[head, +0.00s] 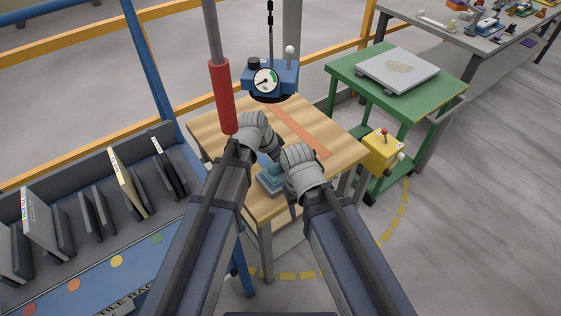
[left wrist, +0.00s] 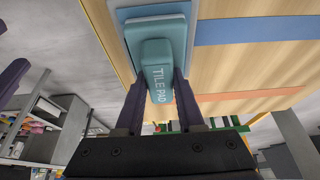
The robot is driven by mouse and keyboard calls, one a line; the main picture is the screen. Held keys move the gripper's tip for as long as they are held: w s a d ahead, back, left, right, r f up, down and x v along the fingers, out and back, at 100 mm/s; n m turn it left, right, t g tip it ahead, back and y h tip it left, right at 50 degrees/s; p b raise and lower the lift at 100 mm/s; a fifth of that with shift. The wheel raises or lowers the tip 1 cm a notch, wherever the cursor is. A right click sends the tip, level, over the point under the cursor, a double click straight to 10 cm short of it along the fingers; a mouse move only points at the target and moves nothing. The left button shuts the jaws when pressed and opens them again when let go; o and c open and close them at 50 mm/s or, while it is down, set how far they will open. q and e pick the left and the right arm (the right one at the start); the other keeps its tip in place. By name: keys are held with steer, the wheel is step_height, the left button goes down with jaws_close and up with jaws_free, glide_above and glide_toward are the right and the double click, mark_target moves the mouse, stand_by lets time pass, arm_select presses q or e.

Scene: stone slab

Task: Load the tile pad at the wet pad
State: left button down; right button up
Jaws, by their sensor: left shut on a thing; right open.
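The tile pad (left wrist: 157,72) is a teal block with a labelled grip, at the top middle of the left wrist view. It also shows partly in the head view (head: 270,176), at the wooden table's near edge. My left gripper (left wrist: 156,95) is shut on its grip, one dark finger on each side. A flat pale-blue pad (left wrist: 122,15), which looks like the wet pad, lies against the tile pad's face; I cannot tell if they touch. My right gripper (head: 300,168) is open beside the tile pad; its fingers are mostly hidden by its wrist.
The wooden table (head: 340,147) has an orange strip. A blue gauge unit (head: 268,79) and a red hanging cylinder (head: 221,96) are behind. A rack of dark slabs (head: 95,200) stands left. A green cart (head: 345,80) carries a grey slab (head: 397,69) at right.

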stand_by(0.4)
arm_select(q)
step_height(320, 180, up, 7)
steer(key=p, duration=0.7)
arm_select(e)
step_height(320, 180, up, 7)
arm_select(q)
steer(key=shift+s+d, duration=0.1)
arm_select(e)
steer(key=shift+d, duration=0.1)
